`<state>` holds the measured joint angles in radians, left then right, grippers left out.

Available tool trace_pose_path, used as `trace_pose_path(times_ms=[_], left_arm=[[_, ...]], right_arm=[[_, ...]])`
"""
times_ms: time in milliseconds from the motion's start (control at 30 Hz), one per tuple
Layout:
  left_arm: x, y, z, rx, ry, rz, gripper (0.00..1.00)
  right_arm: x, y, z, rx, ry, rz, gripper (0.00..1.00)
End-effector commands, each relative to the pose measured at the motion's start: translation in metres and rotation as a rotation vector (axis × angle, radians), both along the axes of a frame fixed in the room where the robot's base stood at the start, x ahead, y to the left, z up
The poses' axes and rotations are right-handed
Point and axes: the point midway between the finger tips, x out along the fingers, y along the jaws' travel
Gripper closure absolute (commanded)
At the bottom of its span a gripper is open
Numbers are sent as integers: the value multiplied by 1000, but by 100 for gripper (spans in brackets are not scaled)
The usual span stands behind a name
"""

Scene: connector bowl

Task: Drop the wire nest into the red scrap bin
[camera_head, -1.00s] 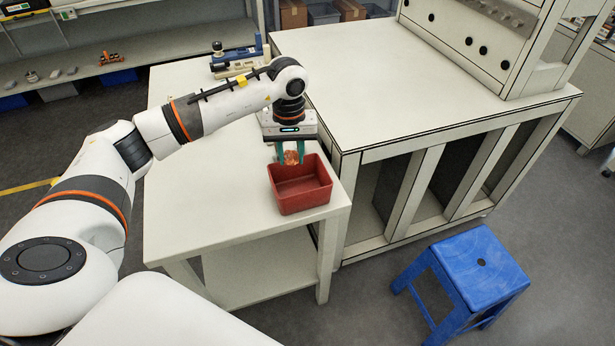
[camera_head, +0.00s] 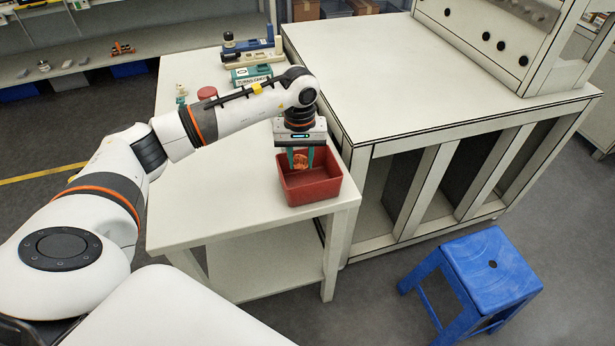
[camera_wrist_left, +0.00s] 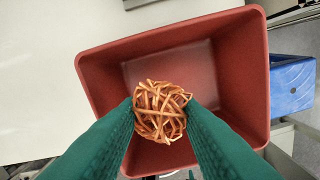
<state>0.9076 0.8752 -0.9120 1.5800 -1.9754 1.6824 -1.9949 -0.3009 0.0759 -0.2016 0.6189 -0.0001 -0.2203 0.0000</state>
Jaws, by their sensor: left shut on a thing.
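The wire nest (camera_head: 300,161) is a small orange-brown tangle of strands. It also shows in the left wrist view (camera_wrist_left: 161,110), between the two green fingers. My left gripper (camera_head: 301,158) is shut on it and points down over the red scrap bin (camera_head: 318,193). In the left wrist view the bin (camera_wrist_left: 262,60) is a red open box, and the nest appears inside its outline, toward the near wall. The visible part of the bin floor is bare. The exact height of the nest relative to the rim is hard to tell. My right gripper is not in view.
The bin stands on a white table (camera_head: 235,215) near its front right corner. A larger white bench (camera_head: 400,80) adjoins on the right. A red round item (camera_head: 207,93) and a green box (camera_head: 251,75) are farther back. A blue stool (camera_head: 487,265) stands on the floor.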

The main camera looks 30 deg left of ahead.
Motion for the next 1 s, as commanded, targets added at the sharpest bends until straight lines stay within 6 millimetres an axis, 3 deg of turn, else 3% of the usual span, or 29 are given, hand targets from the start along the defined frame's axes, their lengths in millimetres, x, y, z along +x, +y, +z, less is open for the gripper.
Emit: trace_pose_path(times_ms=[33,167,567,1000], left_arm=[[0,0,0,0,0,0,65],[0,0,0,0,0,0,44],[1,0,9,-1,-3,-1,43],[1,0,94,1,-4,-1,43]], right_arm=[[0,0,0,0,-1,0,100],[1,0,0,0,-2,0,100],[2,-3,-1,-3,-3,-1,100],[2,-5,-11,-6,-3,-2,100]])
